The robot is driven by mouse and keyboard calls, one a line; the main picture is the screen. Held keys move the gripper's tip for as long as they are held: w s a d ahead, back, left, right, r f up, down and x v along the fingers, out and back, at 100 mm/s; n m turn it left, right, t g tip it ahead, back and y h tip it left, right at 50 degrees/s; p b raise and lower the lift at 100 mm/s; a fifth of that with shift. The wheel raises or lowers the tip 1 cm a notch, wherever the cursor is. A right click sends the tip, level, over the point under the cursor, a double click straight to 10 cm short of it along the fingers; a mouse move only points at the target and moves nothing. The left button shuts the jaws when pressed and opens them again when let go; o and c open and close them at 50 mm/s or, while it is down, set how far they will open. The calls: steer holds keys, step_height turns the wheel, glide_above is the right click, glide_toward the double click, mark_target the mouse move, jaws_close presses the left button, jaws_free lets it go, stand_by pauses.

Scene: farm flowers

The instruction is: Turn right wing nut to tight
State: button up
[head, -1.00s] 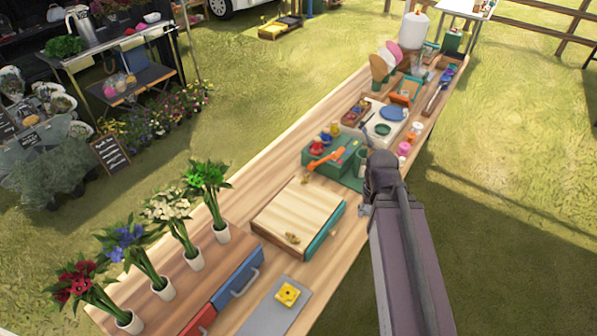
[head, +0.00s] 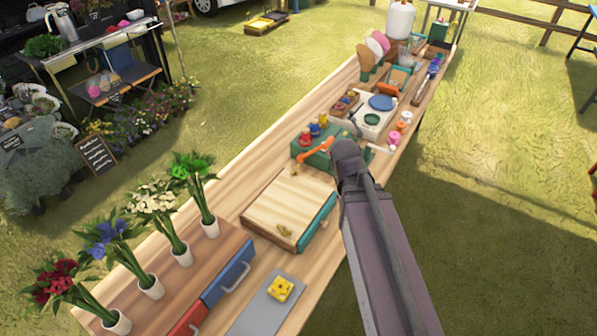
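A wooden board (head: 278,205) with a teal front edge (head: 318,222) lies on the long bench. A small brass wing nut (head: 285,230) sits at its near end. A second small brass piece (head: 294,170) is at its far end, partly blurred, and looks like another wing nut. I cannot tell from this view which one is the right one, or how tight either is. My arm reaches up from the bottom right and ends beside the board's far right corner. My gripper is hidden behind the arm's last links, so its fingers do not show.
A green box (head: 325,155) with coloured knobs and an orange handle (head: 316,149) stands just beyond the board. Flower pots (head: 181,254) line the near left. A yellow block (head: 281,290) on a grey plate (head: 258,310) and a blue drawer (head: 226,277) are nearer.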

mark_target(294, 169)
steer(key=w+a+f+n+t+h+b, duration=0.1)
steer(key=w+a+f+n+b, duration=0.1)
steer(key=w+n+b, duration=0.1)
steer(key=w+a+f+n+t+h+b, duration=0.2)
steer(key=w+a+n+b, duration=0.1)
steer(key=n, duration=0.2)
steer(key=w+a+f+n+t+h+b, duration=0.1)
steer(key=w+a+f+n+b, duration=0.1)
steer(key=n, duration=0.3)
steer(key=shift+w+a+f+t+h+b, duration=0.1)
steer(key=shift+w+a+t+h+b, duration=0.3)
steer(key=shift+a+b, duration=0.35)
steer(key=w+a+n+t+b, duration=0.1)
steer(key=a+n+b, duration=0.1)
steer(key=a+n, duration=0.1)
steer(key=w+a+n+t+b, duration=0.2)
steer(key=a+n, duration=0.2)
steer(key=w+a+n+t+h+b, duration=0.1)
steer(key=a+n+t+b, duration=0.1)
steer(key=a+n, duration=0.2)
steer(key=shift+w+a+f+b, duration=0.2)
steer(key=shift+a+f+b, duration=0.05)
steer(key=shift+a+b, duration=0.1)
steer(key=shift+a+r+n+t, duration=0.2)
steer(key=shift+a+n+t, duration=0.2)
steer(key=shift+a+n, duration=0.25)
steer(key=shift+d, duration=0.1)
steer(key=shift+w, duration=0.1)
